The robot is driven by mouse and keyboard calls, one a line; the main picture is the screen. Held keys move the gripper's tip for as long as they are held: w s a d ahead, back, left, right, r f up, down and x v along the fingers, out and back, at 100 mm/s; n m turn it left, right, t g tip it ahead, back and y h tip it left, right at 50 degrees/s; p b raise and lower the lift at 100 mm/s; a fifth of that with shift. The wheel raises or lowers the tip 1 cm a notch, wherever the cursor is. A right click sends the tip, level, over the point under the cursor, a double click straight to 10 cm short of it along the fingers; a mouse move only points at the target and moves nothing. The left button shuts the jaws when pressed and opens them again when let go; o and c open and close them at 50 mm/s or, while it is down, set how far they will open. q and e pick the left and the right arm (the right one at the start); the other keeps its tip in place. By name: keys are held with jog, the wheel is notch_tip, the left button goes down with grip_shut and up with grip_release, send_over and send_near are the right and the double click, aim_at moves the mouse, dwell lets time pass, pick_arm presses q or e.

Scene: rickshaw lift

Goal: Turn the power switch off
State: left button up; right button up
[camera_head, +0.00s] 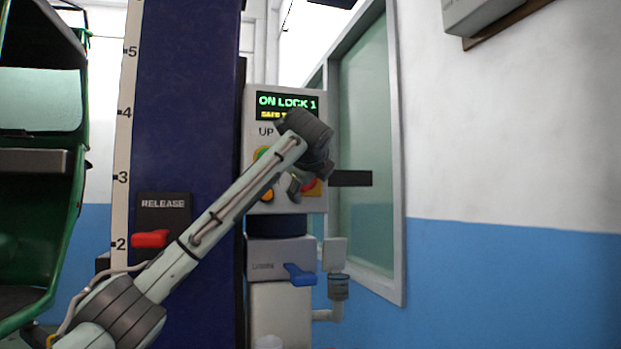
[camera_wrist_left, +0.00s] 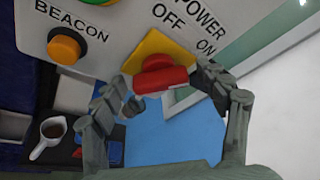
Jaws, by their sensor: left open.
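The power switch (camera_wrist_left: 160,78) is a red knob on a yellow plate, under the words POWER, OFF and ON in the left wrist view. Which label its handle points to is unclear. In the head view only a bit of its red and yellow (camera_head: 312,187) shows on the control box (camera_head: 286,105), behind my left arm. My left gripper (camera_wrist_left: 158,95) is open, with one finger on each side of the red knob. The right fingertip is close to the handle's end; contact cannot be told. In the head view my left gripper (camera_head: 296,187) is partly hidden by my wrist. My right gripper is not in view.
The box display (camera_head: 287,105) reads ON LOCK 1. An orange BEACON button (camera_wrist_left: 64,48) sits left of the switch. A blue column (camera_head: 185,110) with a red RELEASE lever (camera_head: 150,239) stands left. A blue lever (camera_head: 299,274) juts out below the box. A green vehicle (camera_head: 60,250) is far left.

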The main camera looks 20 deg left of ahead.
pick_arm(q)
jog(key=shift+w, duration=0.15)
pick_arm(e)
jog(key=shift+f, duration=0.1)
pick_arm(q)
jog(key=c, duration=1.2)
